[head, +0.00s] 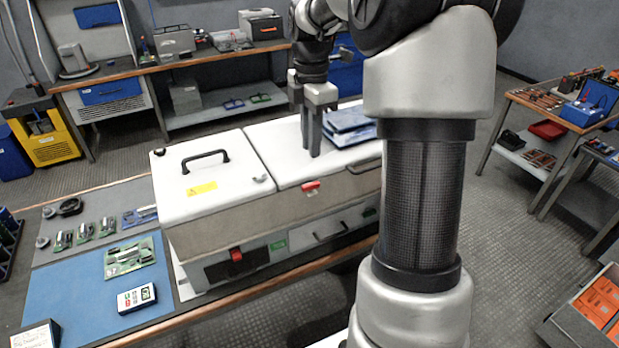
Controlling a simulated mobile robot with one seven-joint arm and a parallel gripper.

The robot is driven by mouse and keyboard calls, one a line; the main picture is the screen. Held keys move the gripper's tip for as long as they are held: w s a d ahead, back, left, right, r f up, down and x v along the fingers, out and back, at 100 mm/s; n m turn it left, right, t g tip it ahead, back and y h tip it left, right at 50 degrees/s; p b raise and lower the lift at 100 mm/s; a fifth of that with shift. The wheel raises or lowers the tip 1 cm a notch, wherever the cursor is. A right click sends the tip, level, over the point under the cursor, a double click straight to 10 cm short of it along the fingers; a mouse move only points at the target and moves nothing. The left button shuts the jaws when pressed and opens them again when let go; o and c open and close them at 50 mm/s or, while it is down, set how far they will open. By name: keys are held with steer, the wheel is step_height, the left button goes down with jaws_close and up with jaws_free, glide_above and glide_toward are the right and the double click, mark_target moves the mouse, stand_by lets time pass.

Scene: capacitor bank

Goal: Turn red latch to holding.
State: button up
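A white-lidded grey cabinet (215,230) stands on the bench in the head view. A small red latch (311,186) sits at the front top edge of its right lid. My gripper (311,152) points down above the right lid, behind the latch and apart from it in the picture. Its two fingers look close together, seen partly edge-on, and I cannot tell how wide they are apart. Nothing shows between them. The latch's exact turn is too small to read. A red switch (236,255) is on the cabinet's lower front.
A blue-topped item (350,137) lies on the right lid beside my gripper. A black handle (205,159) rises from the left lid. A blue mat (75,290) with a meter (136,298) and a circuit board lies left. My arm hides the cabinet's right end.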

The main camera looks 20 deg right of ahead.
mark_target(311, 184)
step_height(311, 184, down, 11)
steer(key=shift+r+b, duration=0.1)
steer(key=shift+b, duration=0.2)
jaws_close()
